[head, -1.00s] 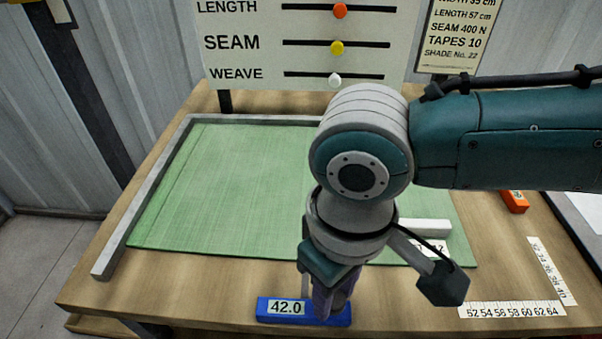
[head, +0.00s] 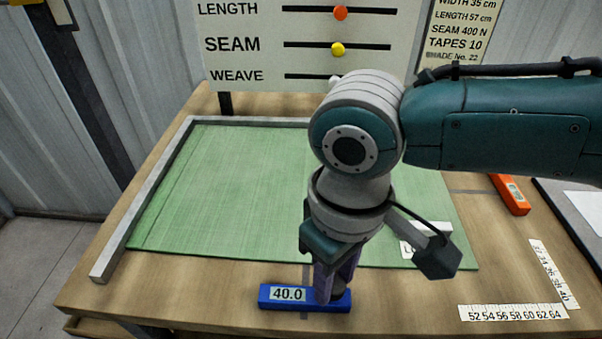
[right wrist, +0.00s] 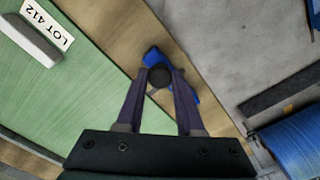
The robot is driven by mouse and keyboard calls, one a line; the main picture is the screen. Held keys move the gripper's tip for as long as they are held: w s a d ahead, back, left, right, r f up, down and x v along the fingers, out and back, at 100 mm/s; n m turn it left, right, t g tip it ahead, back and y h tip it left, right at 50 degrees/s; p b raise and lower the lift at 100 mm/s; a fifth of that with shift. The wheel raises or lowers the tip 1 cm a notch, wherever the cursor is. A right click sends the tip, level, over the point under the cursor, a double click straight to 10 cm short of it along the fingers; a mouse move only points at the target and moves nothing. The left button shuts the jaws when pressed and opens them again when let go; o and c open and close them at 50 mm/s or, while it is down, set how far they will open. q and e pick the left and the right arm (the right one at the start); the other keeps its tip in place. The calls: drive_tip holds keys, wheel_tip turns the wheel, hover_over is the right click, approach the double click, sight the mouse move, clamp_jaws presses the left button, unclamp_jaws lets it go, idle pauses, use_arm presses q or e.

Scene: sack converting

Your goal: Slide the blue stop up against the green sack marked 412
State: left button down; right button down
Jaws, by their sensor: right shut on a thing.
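The blue stop (head: 273,295) lies on the wooden table in front of the green sack (head: 220,190), its display reading 40.0. A strip of bare wood separates it from the sack's near edge. My right gripper (head: 334,292) points down and is shut on the stop's dark round knob; in the right wrist view the fingers (right wrist: 159,78) sit either side of the knob, with the blue stop (right wrist: 153,56) beneath. The sack's LOT 412 label (right wrist: 48,22) shows in the right wrist view; in the head view my arm partly hides it. My left gripper is out of view.
A grey metal fence (head: 148,192) runs along the sack's left and far sides. A white bar (right wrist: 28,38) lies on the sack by the label. An orange stop (head: 513,196) sits at the right, with scale strips (head: 512,312) near the front right. A slider board (head: 300,45) stands behind.

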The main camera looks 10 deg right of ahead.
drive_tip(key=c, duration=0.5)
unclamp_jaws()
wheel_tip(320, 180, up, 10)
drive_tip(key=shift+p, duration=0.9)
